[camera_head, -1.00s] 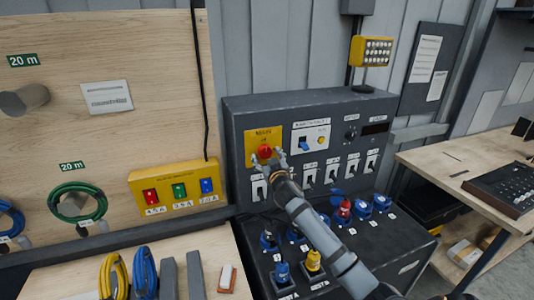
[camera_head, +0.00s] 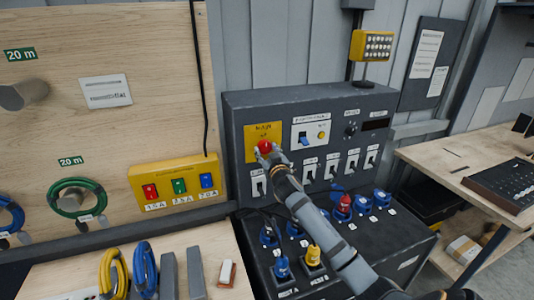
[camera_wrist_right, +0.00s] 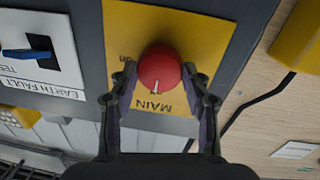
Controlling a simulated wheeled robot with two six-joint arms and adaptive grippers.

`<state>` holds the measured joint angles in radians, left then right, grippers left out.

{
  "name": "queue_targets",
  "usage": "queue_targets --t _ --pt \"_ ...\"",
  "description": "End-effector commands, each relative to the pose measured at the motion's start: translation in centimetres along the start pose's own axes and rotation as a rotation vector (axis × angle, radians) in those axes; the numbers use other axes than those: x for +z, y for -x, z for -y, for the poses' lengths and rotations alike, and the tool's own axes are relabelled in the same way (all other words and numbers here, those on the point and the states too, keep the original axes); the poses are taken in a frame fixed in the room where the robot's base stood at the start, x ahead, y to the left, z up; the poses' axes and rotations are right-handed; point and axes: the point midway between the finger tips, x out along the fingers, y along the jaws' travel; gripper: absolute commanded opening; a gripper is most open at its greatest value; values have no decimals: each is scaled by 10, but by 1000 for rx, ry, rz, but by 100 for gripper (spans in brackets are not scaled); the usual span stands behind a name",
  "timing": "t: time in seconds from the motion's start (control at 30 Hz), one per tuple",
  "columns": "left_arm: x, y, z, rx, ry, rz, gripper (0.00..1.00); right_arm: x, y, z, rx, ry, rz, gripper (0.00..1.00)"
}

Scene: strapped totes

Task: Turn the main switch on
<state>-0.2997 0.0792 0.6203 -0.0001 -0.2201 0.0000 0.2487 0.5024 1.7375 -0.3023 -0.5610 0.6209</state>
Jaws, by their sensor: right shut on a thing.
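The main switch is a round red knob (camera_head: 265,147) on a yellow plate (camera_head: 252,131) on the upper left of the dark panel's front. In the right wrist view the red knob (camera_wrist_right: 159,70) has a short white mark at its lower edge, near the word MAIN on the yellow plate (camera_wrist_right: 200,25). My right gripper (camera_head: 268,152) is at the knob, and its two fingers (camera_wrist_right: 159,85) stand on either side of it, shut on it. My left gripper is not in view.
The dark panel (camera_head: 290,100) also carries an earth fault switch (camera_head: 304,138) and a row of white switches (camera_head: 333,165). Blue, red and yellow plugs (camera_head: 343,205) stand on the sloped part below.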

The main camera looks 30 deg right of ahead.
Motion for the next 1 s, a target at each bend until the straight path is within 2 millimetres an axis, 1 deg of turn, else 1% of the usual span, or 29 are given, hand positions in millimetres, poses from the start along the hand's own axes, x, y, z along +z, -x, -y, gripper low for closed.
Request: queue_targets --t 0.03,0.27,1.0 --pt "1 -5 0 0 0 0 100 2 0 0 0 -26 0 16" --pt "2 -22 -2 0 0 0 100 2 0 0 -3 -204 13 16" --pt "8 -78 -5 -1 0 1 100 1 0 -2 -16 -905 69 16"
